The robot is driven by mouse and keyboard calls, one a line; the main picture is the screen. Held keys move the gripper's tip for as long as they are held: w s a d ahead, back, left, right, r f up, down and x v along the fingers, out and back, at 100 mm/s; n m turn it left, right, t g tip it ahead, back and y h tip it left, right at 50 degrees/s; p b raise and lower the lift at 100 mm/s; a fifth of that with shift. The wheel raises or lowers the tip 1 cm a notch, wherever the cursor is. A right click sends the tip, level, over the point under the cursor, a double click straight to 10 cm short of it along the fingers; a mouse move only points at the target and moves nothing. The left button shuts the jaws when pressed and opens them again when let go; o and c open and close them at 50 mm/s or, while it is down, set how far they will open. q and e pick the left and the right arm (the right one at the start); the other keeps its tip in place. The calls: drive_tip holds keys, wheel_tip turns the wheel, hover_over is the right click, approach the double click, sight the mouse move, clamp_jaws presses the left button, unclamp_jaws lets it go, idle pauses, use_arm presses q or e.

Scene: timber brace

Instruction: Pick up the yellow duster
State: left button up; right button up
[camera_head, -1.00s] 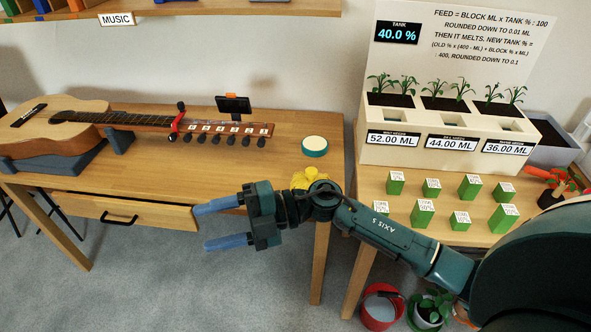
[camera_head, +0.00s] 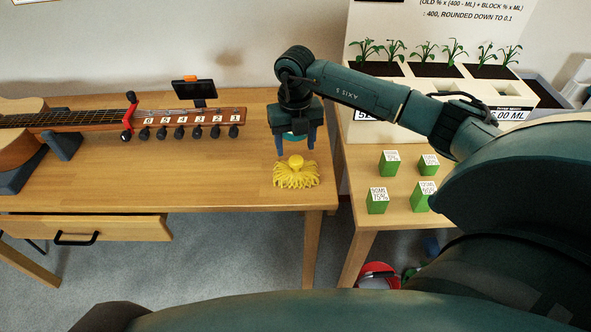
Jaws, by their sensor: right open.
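The yellow duster (camera_head: 297,178) lies on the wooden desk near its front right corner, a shaggy fringe with a round knob on top. My right gripper (camera_head: 297,151) points down with its blue fingers spread, just above and slightly behind the knob in the picture. The fingers are open with nothing held between them, and they look apart from the duster. The exact height gap cannot be told. My left gripper is not in view.
A guitar (camera_head: 70,122) lies on the desk at left, with a phone (camera_head: 194,90) clipped near its headstock. A round tin is mostly hidden behind my gripper. Green blocks (camera_head: 389,163) stand on the right table (camera_head: 350,190). A desk drawer (camera_head: 120,229) stands open.

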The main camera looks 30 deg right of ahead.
sight(296, 159)
drive_tip(key=shift+s+f, duration=0.1)
drive_tip(key=shift+f, duration=3)
drive_tip(key=shift+c, duration=0.3)
drive_tip(key=c, duration=1)
